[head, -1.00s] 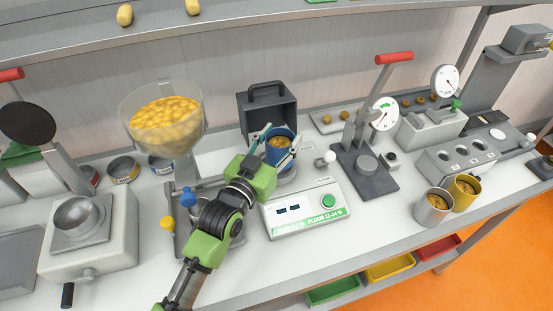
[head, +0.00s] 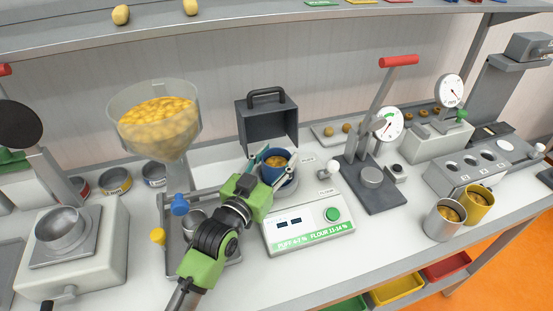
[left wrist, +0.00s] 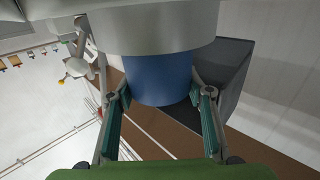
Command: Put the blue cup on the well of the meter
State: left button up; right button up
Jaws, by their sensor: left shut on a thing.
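The blue cup (head: 272,172) holds yellow-brown pieces and stands upright in my left gripper (head: 274,158), whose fingers are shut on its two sides. The meter (head: 305,228) is a white box with two small displays, a green button and a green label strip. Its round grey well (head: 290,183) is at the back, directly under the cup and partly hidden by it. In the left wrist view the cup (left wrist: 158,78) is between the fingertips (left wrist: 165,95), against the grey round well (left wrist: 160,28). I cannot tell whether its base rests fully there. My right gripper is not in view.
A dark open box with a handle (head: 266,125) stands just behind the cup. A hopper of yellow kernels (head: 155,125) is to the left, and a lever press (head: 372,180) to the right. A grey cup (head: 444,222) and a yellow cup (head: 479,206) stand near the right front edge.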

pick_arm(q)
jog(key=shift+f, duration=0.15)
jog(key=o, duration=0.9)
jog(key=shift+c, duration=0.2)
jog(key=shift+r, duration=0.3)
jog(key=v, duration=0.3)
jog(key=b+v, duration=0.1)
jog(key=v, duration=0.3)
jog(key=shift+f, duration=0.2)
jog(key=shift+s+a, duration=0.1)
jog(key=shift+s, duration=0.15)
jog(key=shift+r, duration=0.15)
